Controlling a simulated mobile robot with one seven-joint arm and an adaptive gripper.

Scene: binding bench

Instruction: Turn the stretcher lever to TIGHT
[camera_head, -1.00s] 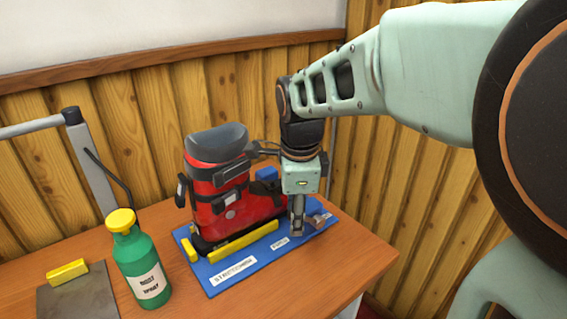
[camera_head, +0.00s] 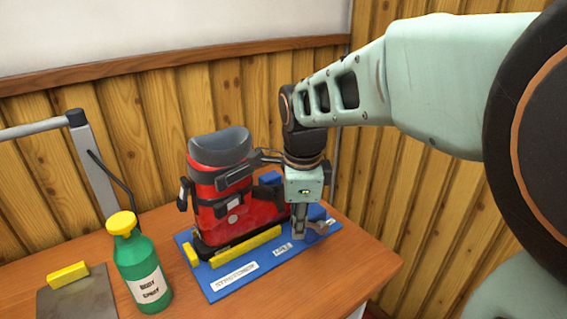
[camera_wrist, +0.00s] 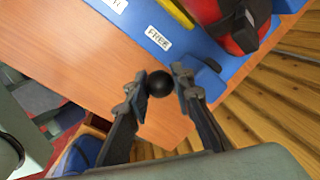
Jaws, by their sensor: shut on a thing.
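The stretcher (camera_head: 217,285) is a blue board on the bench, bearing a red ski boot (camera_head: 236,214) with a grey cuff. The lever shows as a black ball knob (camera_wrist: 159,83) in the wrist view. My gripper (camera_wrist: 158,90) is shut on this knob, one finger on each side. In the head view my gripper (camera_head: 300,236) points down at the front right part of the board, right of the boot. A white label reading FREE (camera_wrist: 158,38) lies near the knob; it also shows in the head view (camera_head: 283,249). The lever's arm is mostly hidden.
A green spray bottle (camera_head: 142,272) with a yellow cap stands left of the board. A yellow block (camera_head: 68,275) lies on a dark plate (camera_head: 75,300) at far left. A yellow strip (camera_head: 246,246) runs along the boot's front. The bench's right corner (camera_head: 385,262) is clear.

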